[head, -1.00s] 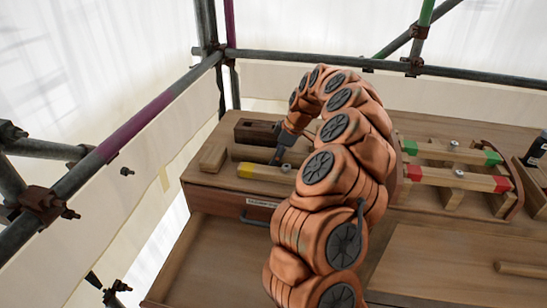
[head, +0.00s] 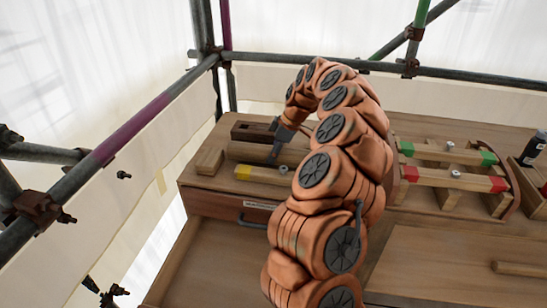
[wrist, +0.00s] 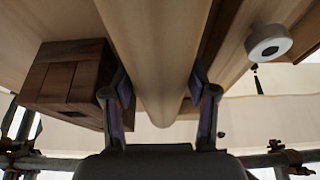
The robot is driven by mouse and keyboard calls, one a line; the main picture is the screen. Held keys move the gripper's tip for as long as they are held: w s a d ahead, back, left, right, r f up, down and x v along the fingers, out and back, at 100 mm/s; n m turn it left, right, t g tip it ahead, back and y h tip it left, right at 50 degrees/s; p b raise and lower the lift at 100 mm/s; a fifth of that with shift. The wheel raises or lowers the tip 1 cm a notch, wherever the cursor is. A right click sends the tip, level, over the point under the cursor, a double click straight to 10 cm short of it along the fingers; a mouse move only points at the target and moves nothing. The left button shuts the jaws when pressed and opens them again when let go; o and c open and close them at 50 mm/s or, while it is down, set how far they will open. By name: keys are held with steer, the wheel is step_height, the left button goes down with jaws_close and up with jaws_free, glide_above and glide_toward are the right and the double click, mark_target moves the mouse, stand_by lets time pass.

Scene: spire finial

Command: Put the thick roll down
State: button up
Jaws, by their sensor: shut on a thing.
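The thick roll (head: 252,152) is a plain, pale brown cylinder at the back left of the wooden bench in the head view. It lies between a dark wooden block and a yellow-ended bar. In the wrist view the roll (wrist: 160,65) runs down the middle between the two fingers. My gripper (wrist: 163,97) is shut on it, one finger on each side. In the head view my gripper (head: 276,148) reaches down onto the roll's right part. My arm hides the roll's right end. I cannot tell whether the roll touches the surface under it.
The dark block (head: 254,131) stands close behind the roll; a small wooden block (head: 210,161) is at its left. The yellow-ended bar (head: 262,175) lies in front. A rack with green and red ends (head: 455,178) stands right. Scaffold poles (head: 140,118) border the left.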

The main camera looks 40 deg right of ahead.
mark_target(272, 147)
step_height(272, 147, up, 8)
steer(key=shift+f+p, duration=0.1)
steer(key=shift+p, duration=0.55)
steer(key=shift+w+a, duration=0.15)
steer(key=shift+a, duration=0.1)
steer(key=w+a+f+m+t+h+p, duration=0.1)
steer(key=w+a+m+p, duration=0.1)
steer(key=a, duration=0.9)
steer(key=w+a+f+m+h+p, duration=0.1)
steer(key=w+a+m+p, duration=0.15)
steer(key=a, duration=0.85)
steer(key=s+a+f+m+h+p, duration=0.1)
steer(key=s+a+f+m, duration=0.3)
steer(key=s+a, duration=0.1)
steer(key=shift+s+a+f+p, duration=0.25)
steer(key=shift+s+a+p, duration=0.05)
steer(key=shift+s+a, duration=0.05)
